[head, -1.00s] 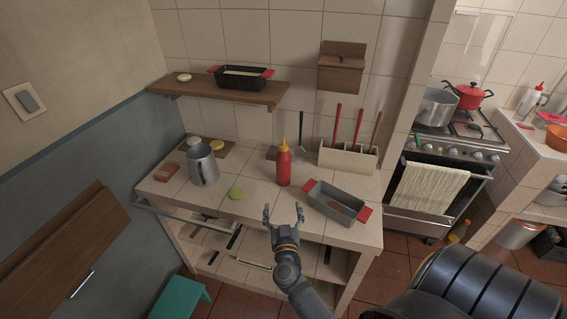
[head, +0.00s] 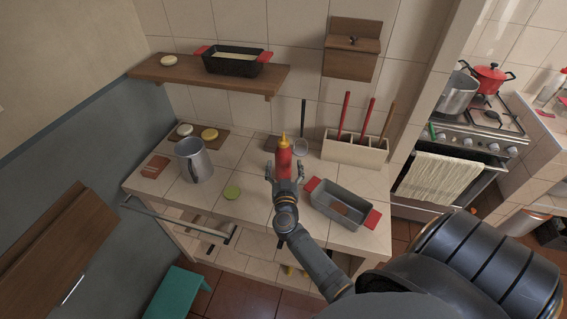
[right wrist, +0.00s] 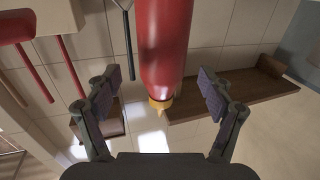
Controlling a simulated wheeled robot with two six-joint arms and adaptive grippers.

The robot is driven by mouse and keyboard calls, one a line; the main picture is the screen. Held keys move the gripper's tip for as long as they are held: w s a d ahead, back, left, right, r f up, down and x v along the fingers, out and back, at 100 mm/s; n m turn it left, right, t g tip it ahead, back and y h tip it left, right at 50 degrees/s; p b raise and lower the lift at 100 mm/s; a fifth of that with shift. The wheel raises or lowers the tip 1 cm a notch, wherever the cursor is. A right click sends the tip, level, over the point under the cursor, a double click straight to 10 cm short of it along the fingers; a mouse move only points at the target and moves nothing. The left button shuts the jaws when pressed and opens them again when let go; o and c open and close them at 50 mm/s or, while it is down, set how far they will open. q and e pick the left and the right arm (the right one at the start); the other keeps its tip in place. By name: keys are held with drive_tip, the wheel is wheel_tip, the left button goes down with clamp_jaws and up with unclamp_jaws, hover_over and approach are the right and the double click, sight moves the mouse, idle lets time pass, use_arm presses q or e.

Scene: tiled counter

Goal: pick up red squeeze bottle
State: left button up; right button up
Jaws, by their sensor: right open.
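The red squeeze bottle (head: 284,158) with a yellow nozzle stands upright on the tiled counter (head: 236,213). My right gripper (head: 285,174) is at the bottle's near side, with its fingers open to either side of the bottle's lower part, which the gripper partly hides. In the right wrist view the bottle (right wrist: 164,45) appears upside down between the two open fingers (right wrist: 162,100), with visible gaps on both sides. My left gripper is not in view.
A grey loaf pan (head: 340,207) with red handles sits right of the bottle. A utensil holder (head: 355,150) stands behind. A wooden shelf (head: 180,75) is on the wall above.

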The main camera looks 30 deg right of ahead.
drive_tip(key=shift+w+d+r, duration=0.2)
drive_tip(key=shift+w+r, duration=0.05)
drive_tip(key=shift+w, duration=0.15)
drive_tip(key=shift+w+d+r, duration=0.15)
drive_tip(key=shift+w+r, duration=0.05)
drive_tip(key=shift+w, duration=0.2)
drive_tip(key=x, duration=0.2)
drive_tip(key=shift+w+d+f, duration=0.15)
drive_tip(key=shift+w, duration=0.1)
drive_tip(key=shift+w+d+f, duration=0.15)
drive_tip(key=shift+w+d, duration=0.05)
drive_tip(key=shift+w, duration=0.05)
drive_tip(key=shift+s+a, duration=0.1)
drive_tip(key=shift+c, duration=2.1)
drive_tip(key=c, duration=1)
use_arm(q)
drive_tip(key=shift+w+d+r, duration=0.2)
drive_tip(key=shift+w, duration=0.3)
